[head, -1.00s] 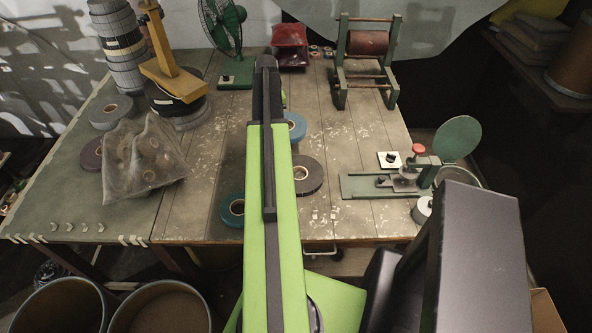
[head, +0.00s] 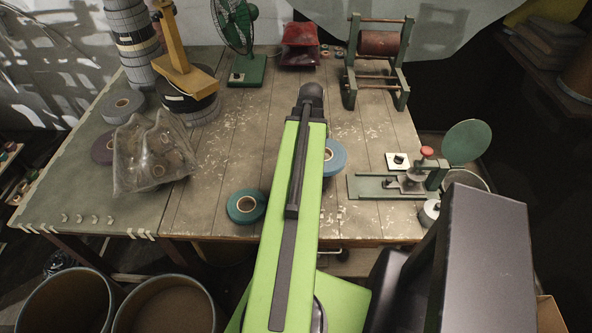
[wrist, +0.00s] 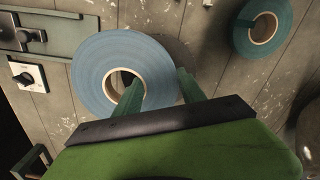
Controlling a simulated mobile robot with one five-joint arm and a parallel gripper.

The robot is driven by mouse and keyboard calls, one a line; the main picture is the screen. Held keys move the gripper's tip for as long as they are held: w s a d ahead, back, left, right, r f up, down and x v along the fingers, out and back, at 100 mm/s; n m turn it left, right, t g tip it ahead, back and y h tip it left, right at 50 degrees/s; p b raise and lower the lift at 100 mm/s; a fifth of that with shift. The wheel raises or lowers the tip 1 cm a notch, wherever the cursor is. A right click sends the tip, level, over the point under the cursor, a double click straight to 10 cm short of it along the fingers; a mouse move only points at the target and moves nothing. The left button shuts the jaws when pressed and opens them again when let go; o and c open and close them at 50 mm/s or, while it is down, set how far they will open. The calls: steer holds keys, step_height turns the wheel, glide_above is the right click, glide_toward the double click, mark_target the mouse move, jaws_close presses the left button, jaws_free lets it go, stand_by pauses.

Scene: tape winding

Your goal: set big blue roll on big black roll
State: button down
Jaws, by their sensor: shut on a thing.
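The big blue roll (wrist: 97,72) fills the middle of the wrist view. My gripper (wrist: 158,82) is shut on its ring wall, one finger in the hole and the other outside the rim. In the head view the blue roll (head: 335,157) shows partly, right of my arm, which hides the rest and my fingers.
A teal roll (head: 246,206) lies left of my arm near the table's front edge. A green dispenser (head: 400,183) and a white knob box (head: 398,161) stand to the right. A filled plastic bag (head: 152,155) lies left. The wood between bag and arm is mostly clear.

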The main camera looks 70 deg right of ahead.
steer(key=w+f+b, duration=0.1)
steer(key=w, duration=0.1)
steer(key=w+f, duration=0.1)
steer(key=w+f+b, duration=0.1)
steer(key=w+f, duration=0.1)
steer(key=shift+w+d+b, duration=0.2)
steer(key=shift+w+b, duration=0.1)
steer(key=shift+w, duration=0.45)
steer(key=shift+f+b, duration=2.55)
steer(key=shift+b, duration=0.05)
steer(key=c, duration=0.7)
jaws_free()
steer(key=shift+s, duration=0.1)
steer(key=shift+r, duration=0.1)
step_height(320, 180, up, 13)
steer(key=p, duration=1.3)
